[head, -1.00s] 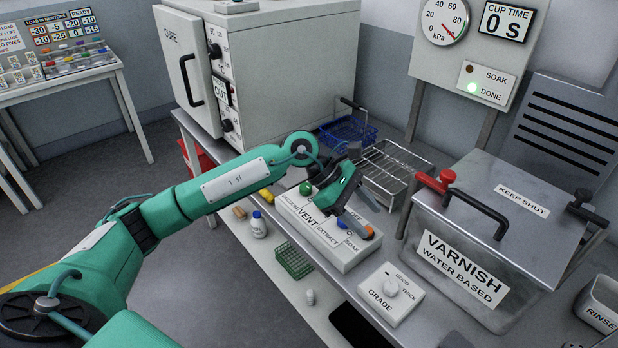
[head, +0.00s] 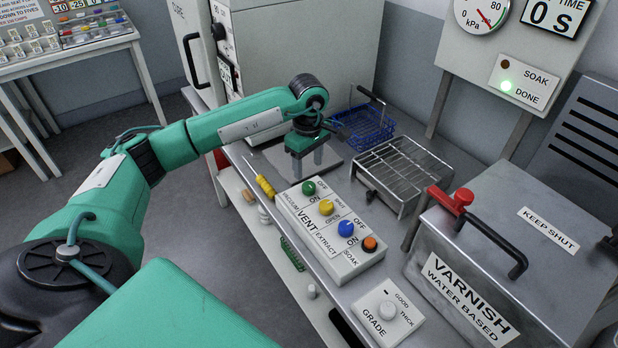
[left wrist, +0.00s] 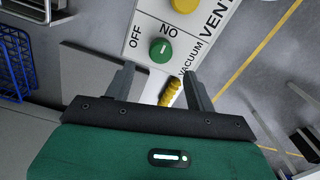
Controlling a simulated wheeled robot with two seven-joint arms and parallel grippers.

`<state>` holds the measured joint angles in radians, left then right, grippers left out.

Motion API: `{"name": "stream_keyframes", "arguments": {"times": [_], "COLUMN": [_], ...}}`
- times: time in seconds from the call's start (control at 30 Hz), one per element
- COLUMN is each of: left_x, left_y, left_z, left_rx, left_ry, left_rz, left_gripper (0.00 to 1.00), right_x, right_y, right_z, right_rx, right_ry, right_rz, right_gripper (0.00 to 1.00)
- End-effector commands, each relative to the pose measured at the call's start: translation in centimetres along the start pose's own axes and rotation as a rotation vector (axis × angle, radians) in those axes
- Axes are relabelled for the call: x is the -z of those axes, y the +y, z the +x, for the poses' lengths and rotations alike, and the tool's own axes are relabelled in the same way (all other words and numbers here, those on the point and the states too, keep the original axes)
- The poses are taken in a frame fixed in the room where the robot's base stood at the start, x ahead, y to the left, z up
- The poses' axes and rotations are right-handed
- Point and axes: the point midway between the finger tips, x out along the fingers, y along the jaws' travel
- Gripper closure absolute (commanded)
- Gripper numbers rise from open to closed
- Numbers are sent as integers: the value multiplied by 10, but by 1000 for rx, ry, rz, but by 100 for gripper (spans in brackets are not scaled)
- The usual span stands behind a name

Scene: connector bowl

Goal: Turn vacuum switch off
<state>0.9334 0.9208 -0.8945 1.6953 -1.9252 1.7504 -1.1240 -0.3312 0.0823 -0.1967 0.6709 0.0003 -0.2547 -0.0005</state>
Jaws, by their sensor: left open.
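The grey switch box (head: 330,225) has a green knob (head: 308,188) at its far left end, beside the VACUUM label, with OFF and ON marks. In the left wrist view the green knob (left wrist: 162,50) has a short white line; which mark it points to is hard to tell. My left gripper (head: 305,168) is open and empty, fingers down, just behind the green knob in the head view. In the left wrist view the knob lies just beyond the gap between my fingertips (left wrist: 159,76), touching neither. My right gripper is out of view.
Yellow (head: 327,207), blue (head: 346,228) and orange (head: 370,243) controls share the box. A yellow-handled tool (head: 265,186) lies to its left. A blue basket (head: 362,128), a wire rack (head: 402,170) and the varnish tank (head: 470,290) stand behind and right.

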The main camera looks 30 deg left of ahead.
Motion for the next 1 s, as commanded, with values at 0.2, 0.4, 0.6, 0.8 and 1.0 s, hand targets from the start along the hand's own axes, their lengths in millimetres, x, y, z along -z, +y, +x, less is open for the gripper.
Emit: {"name": "stream_keyframes", "arguments": {"times": [0.2, 0.4, 0.6, 0.8, 1.0], "left_x": [-1, -1, -1, -1, -1], "left_y": [-1, 0, 0, 0, 0], "left_z": [40, 61, 66, 66, 65], "left_rx": [3, -1, -1, -1, -1], "left_ry": [-1, -1, -1, -1, -1], "left_rz": [1, 0, 1, 1, 1], "left_gripper": [45, 45, 45, 54, 89], "right_x": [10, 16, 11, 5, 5], "right_y": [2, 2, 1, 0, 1], "right_z": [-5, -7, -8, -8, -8], "right_rx": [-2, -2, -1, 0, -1], "right_ry": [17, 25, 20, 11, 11], "right_rz": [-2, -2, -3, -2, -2], "right_gripper": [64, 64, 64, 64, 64]}}
